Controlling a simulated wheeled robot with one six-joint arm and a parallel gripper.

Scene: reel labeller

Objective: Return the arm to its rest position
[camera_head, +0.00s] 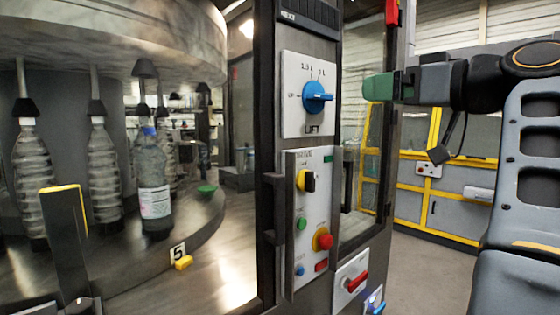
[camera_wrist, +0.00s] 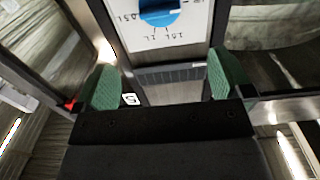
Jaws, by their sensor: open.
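My gripper (camera_head: 378,87) is at the right in the head view, in front of the glass door right of the control column. Its green fingertips point left, toward the column. In the wrist view my gripper (camera_wrist: 163,88) is open, with the two green fingers wide apart and nothing between them. My dark grey arm (camera_head: 520,150) runs down the right side of the head view. The blue LIFT knob (camera_head: 318,97) sits on a white plate on the column, left of the gripper and apart from it. The knob (camera_wrist: 158,13) also shows at the top of the wrist view.
Below the LIFT plate, a panel (camera_head: 312,215) carries a black-and-yellow switch and a red-and-yellow button. A red-handled switch (camera_head: 355,281) is lower. Bottles, one labelled (camera_head: 154,190), stand on the round machine at left. A yellow-framed cabinet (camera_head: 432,205) stands behind my arm.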

